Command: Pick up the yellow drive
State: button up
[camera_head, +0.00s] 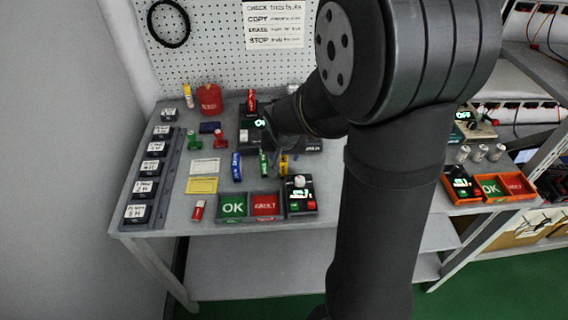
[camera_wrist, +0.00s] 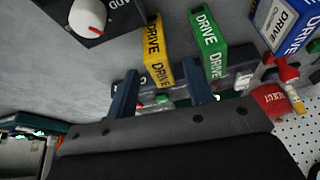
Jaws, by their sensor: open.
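The yellow drive (camera_wrist: 155,52) stands in the wrist view just beyond my gripper (camera_wrist: 162,85), roughly in line with the gap between its fingers. The fingers are open and empty. In the head view the yellow drive (camera_head: 283,164) is on the workbench, partly hidden by my arm, at the right end of a short row of drives. The green drive (camera_wrist: 208,45) stands close to its right in the wrist view, near my right-hand finger. In the head view my gripper is mostly hidden behind my arm.
The blue drive (camera_head: 236,167) stands left of the green drive (camera_head: 264,163). A box with a white knob (camera_head: 299,182) and the green OK (camera_head: 233,206) and red (camera_head: 265,205) bins lie in front. A red cup (camera_head: 210,99) stands at the back.

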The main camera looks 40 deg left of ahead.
aim_at(283, 157)
jog(key=shift+x, duration=1.7)
jog(key=shift+a, duration=0.1)
jog(key=shift+c, duration=0.5)
grip_shut()
jog(key=shift+r, duration=0.2)
